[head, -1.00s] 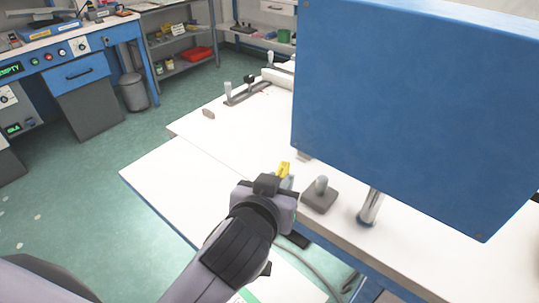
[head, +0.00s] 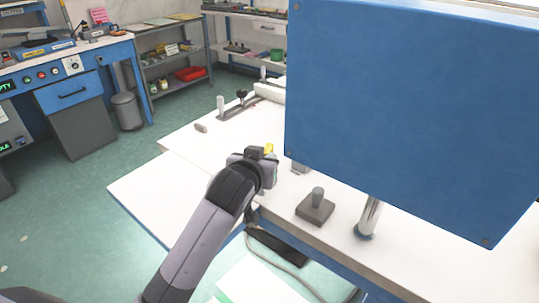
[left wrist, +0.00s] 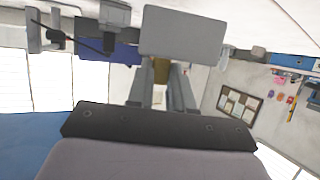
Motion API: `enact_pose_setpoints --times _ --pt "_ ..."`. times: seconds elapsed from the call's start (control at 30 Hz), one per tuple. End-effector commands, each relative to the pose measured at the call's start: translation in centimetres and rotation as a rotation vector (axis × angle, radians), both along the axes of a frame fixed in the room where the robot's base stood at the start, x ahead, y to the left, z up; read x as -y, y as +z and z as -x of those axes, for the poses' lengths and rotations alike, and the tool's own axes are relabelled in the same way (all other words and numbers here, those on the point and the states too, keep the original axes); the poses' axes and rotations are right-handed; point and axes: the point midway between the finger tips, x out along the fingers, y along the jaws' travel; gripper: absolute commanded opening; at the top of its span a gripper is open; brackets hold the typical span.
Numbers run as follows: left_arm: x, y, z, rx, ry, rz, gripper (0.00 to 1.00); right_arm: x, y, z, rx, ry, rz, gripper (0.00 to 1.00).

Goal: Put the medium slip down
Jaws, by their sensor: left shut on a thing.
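The medium slip, which I take to be the small yellow piece (head: 270,149), shows at the fingertips of my left gripper (head: 267,157) in the head view. The gripper is shut on it, over the white worktop (head: 188,150), left of the big blue panel. The gap down to the worktop cannot be judged. In the left wrist view a brownish-yellow part (left wrist: 161,70) shows between the two grey fingers of my left gripper (left wrist: 161,88). A flat grey slab (left wrist: 183,30) lies just beyond the fingertips. Most of the slip is hidden by the gripper. My right gripper is not in view.
The blue panel (head: 410,110) on a metal post (head: 369,217) blocks the right side. A grey square base with a knob (head: 316,207) stands in front of it. A small grey-brown block (head: 200,128) and a fixture with upright handles (head: 240,106) stand farther back. The left worktop is mostly clear.

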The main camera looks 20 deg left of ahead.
Motion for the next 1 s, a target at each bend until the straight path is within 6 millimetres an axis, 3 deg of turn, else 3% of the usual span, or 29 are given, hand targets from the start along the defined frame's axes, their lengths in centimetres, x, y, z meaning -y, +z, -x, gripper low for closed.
enact_pose_setpoints --times 0.2,0.4,0.57,0.8,1.0 --pt "-0.2 0.2 -4.0 0.003 0.001 -0.001 0.00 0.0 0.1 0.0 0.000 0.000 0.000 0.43" --pt "-0.3 0.1 -5.9 0.003 0.001 -0.001 0.00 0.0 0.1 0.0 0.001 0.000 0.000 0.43" --pt "-0.3 -0.5 -6.2 0.000 0.000 0.000 0.00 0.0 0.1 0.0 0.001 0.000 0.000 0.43" --pt "-0.3 -3.4 -6.1 0.000 0.000 -0.001 0.00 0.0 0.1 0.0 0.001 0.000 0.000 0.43" --pt "-0.3 -3.4 -6.1 0.003 -0.001 0.000 0.00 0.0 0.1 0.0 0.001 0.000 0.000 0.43"
